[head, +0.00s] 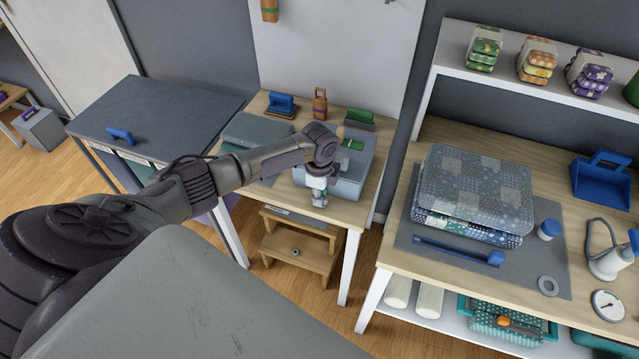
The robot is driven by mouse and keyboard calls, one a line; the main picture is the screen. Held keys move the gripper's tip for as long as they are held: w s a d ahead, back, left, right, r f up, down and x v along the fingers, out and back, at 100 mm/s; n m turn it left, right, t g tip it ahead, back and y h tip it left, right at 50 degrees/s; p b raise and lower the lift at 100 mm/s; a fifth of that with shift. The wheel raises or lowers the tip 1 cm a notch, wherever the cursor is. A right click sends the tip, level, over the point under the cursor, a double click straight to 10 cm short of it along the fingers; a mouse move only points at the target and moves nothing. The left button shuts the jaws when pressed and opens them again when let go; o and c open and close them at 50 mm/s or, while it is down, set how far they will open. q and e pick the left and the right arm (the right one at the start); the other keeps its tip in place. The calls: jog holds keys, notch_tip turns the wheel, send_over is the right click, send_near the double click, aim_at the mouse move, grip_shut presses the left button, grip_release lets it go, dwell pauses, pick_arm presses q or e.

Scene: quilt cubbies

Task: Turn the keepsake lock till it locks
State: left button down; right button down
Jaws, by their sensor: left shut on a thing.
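A grey keepsake box (349,186) with a green handle (352,144) on its lid stands on the small wooden table in the middle of the head view. My left arm reaches in from the left across the table. My left gripper (319,198) points down at the front left of the box and is shut on the keepsake lock at the box's front. The fingers and wrist hide nearly all of the lock, so its turn position cannot be made out. My right gripper is not in view.
A blue-handled block (282,104), a brown bottle-shaped thing (320,103) and a green-handled block (359,118) stand behind the box. A wooden step stool (290,251) is below. A workbench with folded quilts (473,190) stands at the right.

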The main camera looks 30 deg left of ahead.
pick_arm(q)
jog(key=c, duration=1.1)
grip_release()
jog(key=shift+r, duration=0.1)
notch_tip(320, 180, up, 12)
jog(key=shift+f, duration=0.1)
